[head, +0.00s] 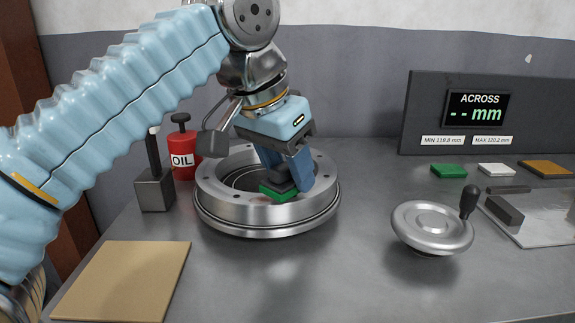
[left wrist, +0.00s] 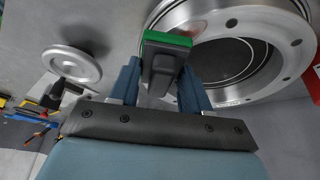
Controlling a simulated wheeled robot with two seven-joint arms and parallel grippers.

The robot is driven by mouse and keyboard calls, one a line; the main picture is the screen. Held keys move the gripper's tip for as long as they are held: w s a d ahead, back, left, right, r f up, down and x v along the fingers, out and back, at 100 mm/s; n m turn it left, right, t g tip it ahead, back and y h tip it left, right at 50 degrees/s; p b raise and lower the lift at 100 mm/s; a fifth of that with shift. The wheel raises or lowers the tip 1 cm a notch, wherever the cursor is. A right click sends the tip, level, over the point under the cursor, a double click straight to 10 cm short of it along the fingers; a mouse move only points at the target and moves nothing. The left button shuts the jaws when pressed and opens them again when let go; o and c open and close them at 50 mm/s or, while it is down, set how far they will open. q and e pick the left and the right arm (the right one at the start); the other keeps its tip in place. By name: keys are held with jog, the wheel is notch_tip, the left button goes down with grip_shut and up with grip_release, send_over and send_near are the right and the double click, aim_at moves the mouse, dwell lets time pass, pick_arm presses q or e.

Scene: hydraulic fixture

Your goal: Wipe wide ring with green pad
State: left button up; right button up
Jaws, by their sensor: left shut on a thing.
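The wide ring (head: 262,214) is a large metal ring with bolt holes in its top face, lying flat on the grey table. In the left wrist view the wide ring (left wrist: 300,75) fills the upper right. My left gripper (head: 287,178) is shut on the dark handle of a green pad (head: 277,192). The green pad (left wrist: 167,39) shows at the fingertips in the left wrist view. The pad is at the ring's near inner edge; I cannot tell whether it touches the metal. My right gripper is not in view.
A red oil can (head: 183,150) and a dark block with a rod (head: 155,190) stand left of the ring. A tan board (head: 124,281) lies at front left. A handwheel (head: 432,228) stands at right. Green, white and orange pads (head: 449,171) lie before the gauge panel (head: 425,110).

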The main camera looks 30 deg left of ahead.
aim_at(257, 199)
pick_arm(q)
jog(key=shift+f+b, duration=0.6)
jog(key=shift+f, duration=0.25)
